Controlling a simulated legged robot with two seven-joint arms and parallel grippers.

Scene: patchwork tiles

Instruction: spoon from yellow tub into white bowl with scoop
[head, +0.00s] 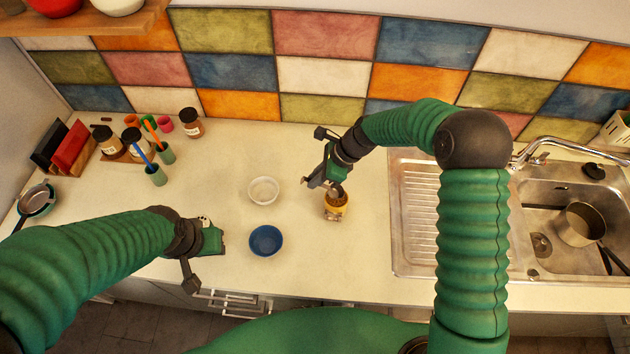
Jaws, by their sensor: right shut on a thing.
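The yellow tub (335,208) stands on the counter right of the bowls. My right gripper (328,180) is above it, shut on the scoop (338,194), whose lower end is at the tub's mouth; the gripper hides most of the scoop, and I cannot tell how deep it reaches. The white bowl (263,190) sits upright on the counter, left of the tub. What it holds is too small to tell. My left gripper (215,243) is low over the counter, left of the blue bowl; its fingers are not clear enough to tell open from shut.
A blue bowl (266,241) sits in front of the white bowl. Jars, cups and utensils (150,150) stand at the back left. A sink (545,220) with a pot (580,225) is at the right. The counter between the white bowl and tub is clear.

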